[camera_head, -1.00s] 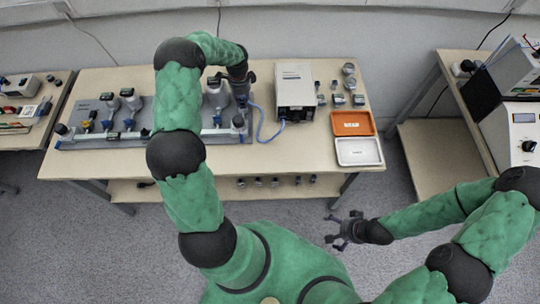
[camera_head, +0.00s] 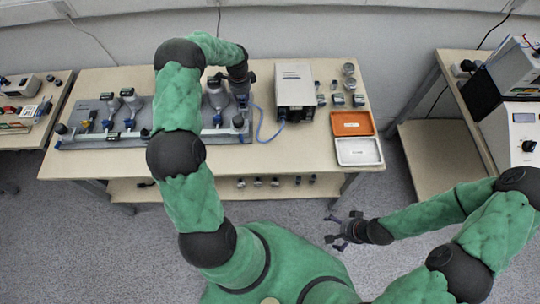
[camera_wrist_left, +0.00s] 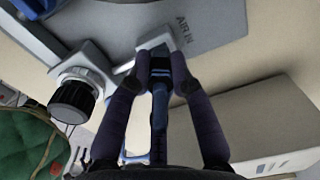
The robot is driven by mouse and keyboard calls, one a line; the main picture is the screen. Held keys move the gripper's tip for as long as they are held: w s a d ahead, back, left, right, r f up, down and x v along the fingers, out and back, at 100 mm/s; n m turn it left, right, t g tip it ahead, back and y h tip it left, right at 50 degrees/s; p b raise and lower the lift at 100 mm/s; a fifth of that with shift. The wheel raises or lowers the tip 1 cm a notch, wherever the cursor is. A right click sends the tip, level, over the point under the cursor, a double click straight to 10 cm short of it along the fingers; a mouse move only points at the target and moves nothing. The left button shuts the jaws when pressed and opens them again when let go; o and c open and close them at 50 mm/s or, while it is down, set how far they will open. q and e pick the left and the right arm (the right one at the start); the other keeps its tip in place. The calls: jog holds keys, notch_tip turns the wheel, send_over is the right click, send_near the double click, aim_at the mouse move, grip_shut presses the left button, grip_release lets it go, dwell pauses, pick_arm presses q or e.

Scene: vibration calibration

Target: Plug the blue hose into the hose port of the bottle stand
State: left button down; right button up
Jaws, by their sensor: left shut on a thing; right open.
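The blue hose (camera_head: 264,137) loops on the table from the white box to my left gripper (camera_head: 243,97). In the left wrist view my left gripper (camera_wrist_left: 159,75) is shut on the hose's dark end (camera_wrist_left: 160,68). That end lines up with the light port block (camera_wrist_left: 156,38) beside the "AIR IN" label; I cannot tell whether it is seated inside. The block is on the grey bottle stand (camera_wrist_left: 217,25), whose long base (camera_head: 72,142) also shows in the head view. My right gripper (camera_head: 340,230) is open and empty, away from the table.
The white box (camera_head: 295,86) stands right of the stand. An orange tray (camera_head: 371,117), a white tray (camera_head: 378,145) and several small parts lie further right. A black knob (camera_wrist_left: 73,101) is close to my left fingers. The table's front middle is clear.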

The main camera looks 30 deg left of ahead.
pick_arm(q)
jog(key=shift+d+r+p, duration=0.1)
jog(key=shift+p, duration=0.2)
dwell(0.4)
jog(key=shift+s+r, duration=0.1)
jog(key=shift+r, duration=0.2)
jog(key=shift+r, duration=0.1)
dwell(0.4)
jog(key=shift+f, duration=0.8)
dwell(3.4)
jog(key=shift+r, duration=0.45)
jog(key=shift+r, duration=0.25)
jog(key=shift+a+r+p, duration=0.1)
jog(key=shift+a+p, duration=0.15)
jog(key=shift+p, duration=0.05)
jog(key=shift+f, duration=0.2)
dwell(1.1)
